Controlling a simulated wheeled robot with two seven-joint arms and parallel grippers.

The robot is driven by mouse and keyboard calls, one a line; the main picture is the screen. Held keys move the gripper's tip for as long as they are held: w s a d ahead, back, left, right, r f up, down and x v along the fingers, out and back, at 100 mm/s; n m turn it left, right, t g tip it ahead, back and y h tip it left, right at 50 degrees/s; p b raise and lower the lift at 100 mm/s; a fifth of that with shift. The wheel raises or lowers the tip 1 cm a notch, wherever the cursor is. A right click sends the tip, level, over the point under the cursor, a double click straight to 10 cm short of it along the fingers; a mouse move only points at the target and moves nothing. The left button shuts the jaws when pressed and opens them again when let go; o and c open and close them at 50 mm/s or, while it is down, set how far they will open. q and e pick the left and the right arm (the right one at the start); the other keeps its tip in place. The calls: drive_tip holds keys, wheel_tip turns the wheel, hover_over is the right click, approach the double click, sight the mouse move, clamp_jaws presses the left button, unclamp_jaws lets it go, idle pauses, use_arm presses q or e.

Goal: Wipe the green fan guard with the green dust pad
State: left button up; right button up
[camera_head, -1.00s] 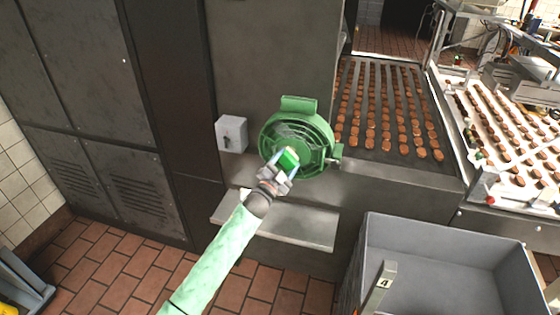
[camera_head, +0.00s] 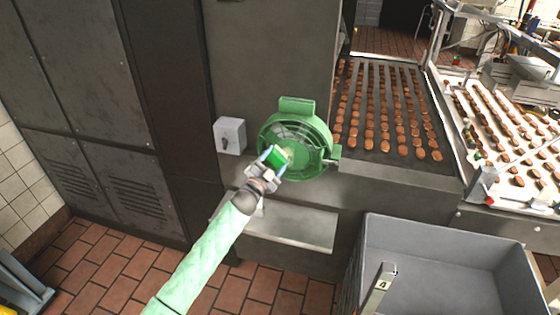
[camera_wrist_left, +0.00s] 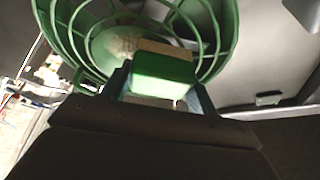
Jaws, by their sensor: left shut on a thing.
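The green fan guard (camera_head: 318,131) is a round cage of rings on the front of the grey machine; it also fills the top of the left wrist view (camera_wrist_left: 66,48). My left gripper (camera_head: 268,162) is shut on the green dust pad (camera_head: 275,156), in front of the guard's lower left part. In the left wrist view the pad (camera_wrist_left: 163,72) sits between the fingers, green with a tan far face. A pale dusty patch (camera_wrist_left: 122,43) shows on the guard just beyond the pad. I cannot tell whether the pad touches the guard. My right gripper is not in view.
A grey switch box (camera_head: 230,136) is left of the guard. A metal shelf (camera_head: 290,228) juts out below it. A large grey bin (camera_head: 450,235) stands at lower right. A conveyor of brown biscuits (camera_head: 385,110) runs to the right.

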use_arm(q)
drive_tip(key=shift+w+a+f, duration=0.1)
drive_tip(key=shift+a+f, duration=0.05)
drive_tip(key=shift+f, duration=0.05)
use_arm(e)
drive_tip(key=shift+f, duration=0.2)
use_arm(q)
drive_tip(key=shift+r+p, duration=0.35)
drive_tip(key=shift+r, duration=0.15)
drive_tip(key=shift+w+r, duration=0.1)
drive_tip(key=shift+r, duration=0.15)
drive_tip(key=shift+c, duration=1.1)
drive_tip(key=shift+s+d+r, duration=0.1)
drive_tip(key=shift+s+d, duration=0.1)
drive_tip(key=shift+d, duration=0.35)
drive_tip(key=shift+s+d, duration=0.15)
drive_tip(key=shift+d, duration=0.35)
drive_tip(key=shift+s+d, duration=0.15)
drive_tip(key=shift+d, duration=0.35)
drive_tip(key=shift+s+d, duration=0.15)
drive_tip(key=shift+d, duration=0.35)
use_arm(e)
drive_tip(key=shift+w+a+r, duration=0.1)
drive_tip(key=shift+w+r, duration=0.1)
use_arm(q)
drive_tip(key=shift+s, duration=0.1)
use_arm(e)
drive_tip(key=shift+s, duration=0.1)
